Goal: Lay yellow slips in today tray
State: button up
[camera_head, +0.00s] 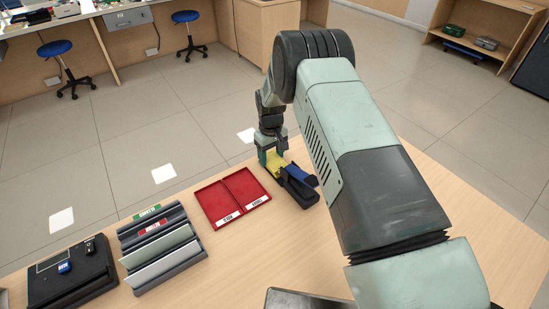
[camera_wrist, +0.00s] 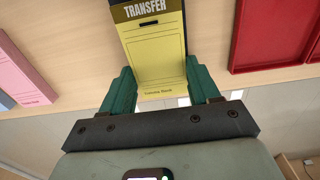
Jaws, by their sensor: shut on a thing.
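My gripper (camera_head: 270,152) is over the right part of the counter. Its green fingers are shut on a yellow slip (camera_head: 277,163), one on each side. In the wrist view the yellow slip (camera_wrist: 157,50) has a dark band reading TRANSFER. I cannot tell whether it is fully clear of the dark holder (camera_head: 298,190) beneath. A red tray with two compartments (camera_head: 239,190) lies flat to the left of my gripper. Each compartment has a white label at its front, too small to read. Both look empty. The red tray (camera_wrist: 273,35) also shows at the wrist view's right.
A blue item (camera_head: 300,175) lies at the dark holder. A pink slip (camera_wrist: 22,62) is left in the wrist view. A grey slotted rack (camera_head: 160,245) with green and red labels stands left of the tray. A black pad (camera_head: 72,275) lies farther left. Bare counter lies in front of the tray.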

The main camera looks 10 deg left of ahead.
aim_at(271, 157)
jog(key=shift+w+a, duration=0.15)
jog(key=o, duration=1.2)
notch_tip(271, 157, up, 11)
jog(key=shift+f, duration=0.1)
